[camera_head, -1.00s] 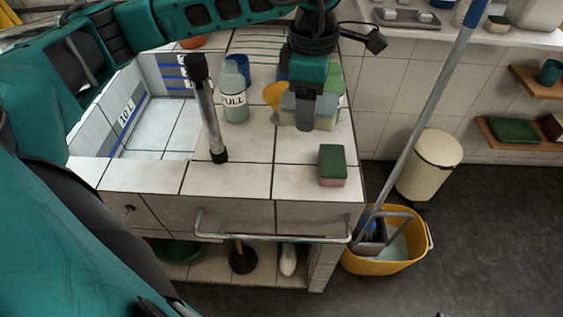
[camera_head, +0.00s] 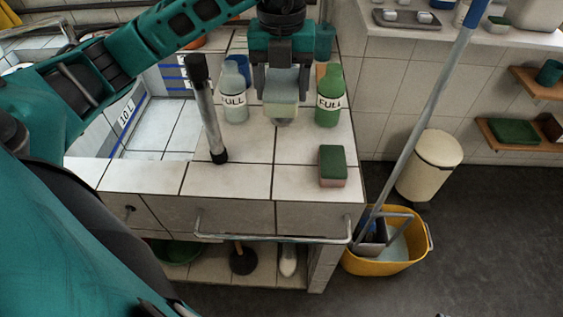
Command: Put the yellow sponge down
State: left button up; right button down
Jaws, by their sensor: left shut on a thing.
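My left gripper (camera_head: 281,88) is over the tiled counter (camera_head: 240,183), pointing down with its fingers on either side of a small block. It is shut on this block, the yellow sponge (camera_head: 281,110), which looks pale bluish on top and pale yellow along its lower front. I cannot tell whether its underside touches the tiles. The fingers partly hide its sides. My right gripper is not in view.
A pale bottle (camera_head: 235,97) stands left of the gripper and a green bottle (camera_head: 329,98) right. A green-and-pink sponge (camera_head: 333,166) lies near the front right edge. A dark-ended upright tube (camera_head: 209,115) stands at left. Tiles in front are clear.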

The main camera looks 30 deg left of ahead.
pick_arm(q)
jog(key=b, duration=0.2)
send_over(281, 169)
notch_tip(281, 169, down, 15)
jog(key=shift+r, duration=0.1)
jog(key=shift+f, duration=2.6)
jog(key=shift+f+b, duration=0.15)
jog(key=shift+b, duration=0.15)
jog(key=o, duration=0.9)
jog(key=shift+o, duration=0.2)
